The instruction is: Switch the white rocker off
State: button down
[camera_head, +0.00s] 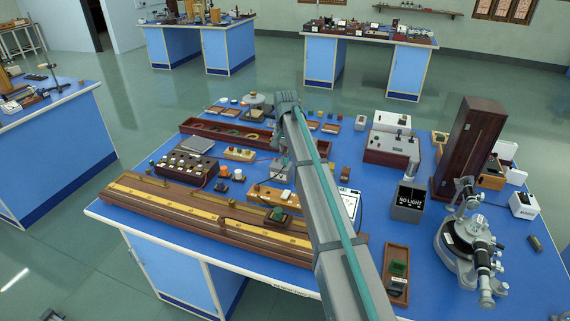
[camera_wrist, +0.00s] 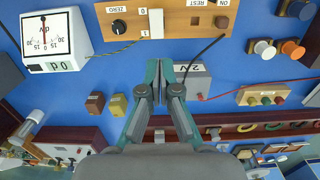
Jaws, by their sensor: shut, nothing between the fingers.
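The white rocker (camera_wrist: 156,23) sits on a wooden board (camera_wrist: 185,27) at the top of the wrist view, beside small labels reading 1 and 0. I cannot tell which side of it is pressed down. My gripper (camera_wrist: 165,66) is shut and empty. In the picture its fingertips lie just below the rocker and the board's edge, over the blue bench top, apart from the rocker. In the head view the board (camera_head: 285,201) lies left of my arm; my arm hides much of the gripper there.
A black ZERO knob (camera_wrist: 119,27) is on the same board. A white dial meter (camera_wrist: 57,39) stands beside it. A grey box (camera_wrist: 190,82) with a red wire is close to the fingers. Small brown (camera_wrist: 95,103) and olive (camera_wrist: 118,105) blocks stand nearby.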

aim_at(285, 195)
jog(key=shift+d, duration=0.15)
jog(key=shift+s+d+r+g, duration=0.15)
jog(key=shift+d+r+g, duration=0.05)
jog(key=shift+g, duration=0.3)
jog(key=f+p, duration=0.1)
jog(key=f, duration=0.3)
jog(key=s+f+p, duration=0.1)
jog(key=f+p, duration=0.1)
jog(key=f, duration=0.3)
jog(key=a+f+p, duration=0.1)
jog(key=f, duration=0.3)
jog(key=shift+s+f+p, duration=0.35)
jog(key=shift+s+f, duration=0.05)
jog(key=shift+f, duration=0.1)
